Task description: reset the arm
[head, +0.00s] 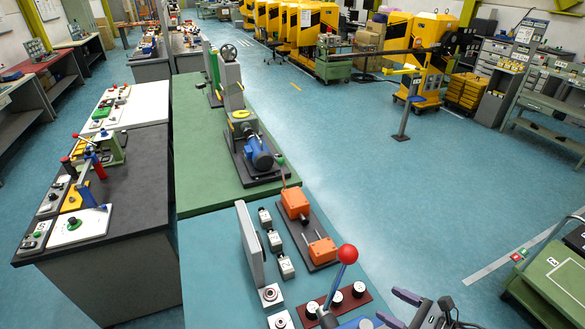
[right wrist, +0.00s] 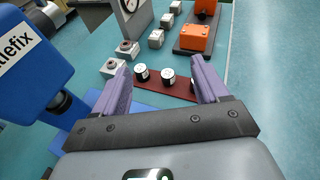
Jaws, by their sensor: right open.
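A lever with a red ball knob (head: 347,254) and a blue and grey shaft leans up and right from a blue base at the bottom of the head view. A long dark horizontal arm (head: 375,53) spans the floor area farther back, near a post. I cannot tell which of these the task means. My right gripper (head: 386,303) is at the bottom, to the right of the lever, with its purple fingers apart. In the right wrist view the fingers (right wrist: 160,66) are open and nothing is between them in grip. My left gripper is out of view.
Orange boxes (head: 295,203) and small grey switch boxes (head: 274,240) crowd the teal bench. Open floor lies right.

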